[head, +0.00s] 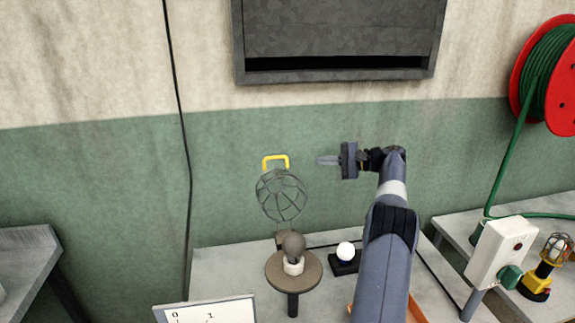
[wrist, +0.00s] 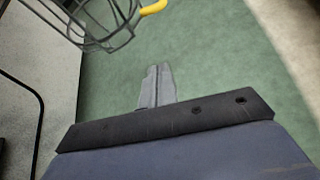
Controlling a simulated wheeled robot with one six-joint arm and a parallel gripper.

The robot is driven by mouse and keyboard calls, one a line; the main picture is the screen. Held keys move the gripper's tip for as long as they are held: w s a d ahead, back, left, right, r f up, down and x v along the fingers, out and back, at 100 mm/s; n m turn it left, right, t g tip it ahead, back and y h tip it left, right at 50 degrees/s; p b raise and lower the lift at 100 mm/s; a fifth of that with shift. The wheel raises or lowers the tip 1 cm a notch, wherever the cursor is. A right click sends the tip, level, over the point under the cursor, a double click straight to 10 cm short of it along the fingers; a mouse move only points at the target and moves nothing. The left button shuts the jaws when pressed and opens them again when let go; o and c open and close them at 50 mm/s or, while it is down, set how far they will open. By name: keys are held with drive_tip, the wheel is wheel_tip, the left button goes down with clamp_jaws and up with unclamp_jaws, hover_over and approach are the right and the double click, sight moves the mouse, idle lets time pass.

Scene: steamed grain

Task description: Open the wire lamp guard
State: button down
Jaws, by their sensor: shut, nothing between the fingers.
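The wire lamp guard (head: 281,195) stands swung up above and behind a dark bulb (head: 294,245), so the bulb is uncovered. Its yellow handle (head: 275,160) is at the top of the cage. The bulb sits in a white socket on a round brown stand (head: 280,272). In the wrist view the guard's wires (wrist: 105,28) and the yellow handle (wrist: 153,7) show at the upper left. My gripper (head: 328,161) is to the right of the handle, apart from it, pointing left. Its fingers (wrist: 157,85) are shut together and empty.
A white bulb (head: 346,250) stands on a dark base on the grey bench (head: 225,260). A white switch box (head: 500,250) and a caged lamp (head: 553,253) are at the right. A grey wall box (head: 338,30) hangs above. The green wall is behind.

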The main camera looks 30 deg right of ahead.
sight(280, 158)
drive_tip(key=w+a+p, duration=0.3)
drive_tip(key=a, duration=0.5)
drive_tip(key=shift+w+a+f, duration=0.2)
drive_tip(key=shift+w+a, duration=0.05)
drive_tip(key=shift+w, duration=0.1)
idle(0.3)
drive_tip(key=shift+s, duration=0.1)
drive_tip(key=s+b, duration=0.1)
drive_tip(key=b, duration=0.1)
drive_tip(key=s+r+n+b, duration=0.1)
drive_tip(key=b, duration=0.1)
drive_tip(key=shift+a+r+t+b, duration=0.2)
drive_tip(key=shift+a+t+b, duration=0.1)
drive_tip(key=shift+b, duration=0.1)
drive_tip(key=shift+s+a+r+n+y+b, duration=0.2)
drive_tip(key=shift+s+r+n+y+b, duration=0.15)
drive_tip(key=shift+s+r+b, duration=0.35)
